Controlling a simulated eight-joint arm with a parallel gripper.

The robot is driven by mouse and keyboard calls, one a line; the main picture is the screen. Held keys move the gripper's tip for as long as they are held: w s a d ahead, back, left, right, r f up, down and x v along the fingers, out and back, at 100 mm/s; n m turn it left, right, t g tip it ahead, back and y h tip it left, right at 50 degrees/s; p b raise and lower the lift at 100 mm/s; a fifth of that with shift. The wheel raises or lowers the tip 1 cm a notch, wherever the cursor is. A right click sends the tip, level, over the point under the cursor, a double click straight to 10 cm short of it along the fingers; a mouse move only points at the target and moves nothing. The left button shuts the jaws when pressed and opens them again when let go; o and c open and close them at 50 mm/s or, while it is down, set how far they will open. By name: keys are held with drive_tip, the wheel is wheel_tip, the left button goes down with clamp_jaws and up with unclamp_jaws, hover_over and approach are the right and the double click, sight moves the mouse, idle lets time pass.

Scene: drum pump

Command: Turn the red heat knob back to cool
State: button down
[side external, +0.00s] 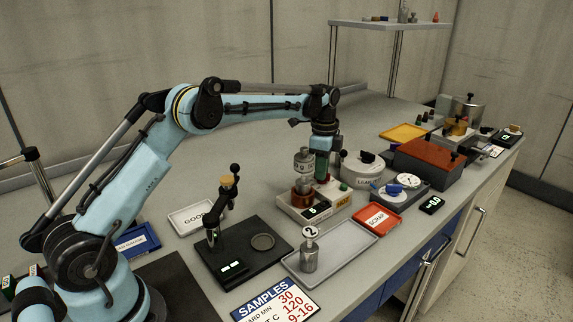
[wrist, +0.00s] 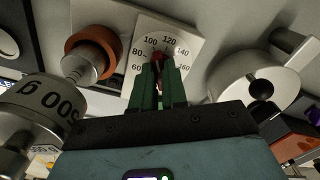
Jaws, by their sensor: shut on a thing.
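The red heat knob (wrist: 157,58) sits at the middle of a white dial plate (wrist: 188,32) marked from 60 to 160 in the wrist view. My gripper (wrist: 160,80) has its green fingers shut on the knob. The fingers hide most of it, so I cannot tell where it points. The knob is hidden there.
A copper-coloured cup (wrist: 92,52) and a 500 g weight (wrist: 38,110) are close to my fingers. A round lidded pot (side external: 360,172) stands behind the heater. A red SCRAP tray (side external: 377,220) and a grey tray (side external: 345,259) with weight 2 (side external: 309,256) are in front.

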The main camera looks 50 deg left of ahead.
idle(0.3)
drive_tip(key=c, duration=1.2)
unclamp_jaws()
drive_tip(key=shift+o, duration=0.2)
wheel_tip(320, 180, up, 12)
drive_tip(key=shift+r, duration=0.1)
drive_tip(key=shift+w+d, duration=0.1)
drive_tip(key=shift+d, duration=0.05)
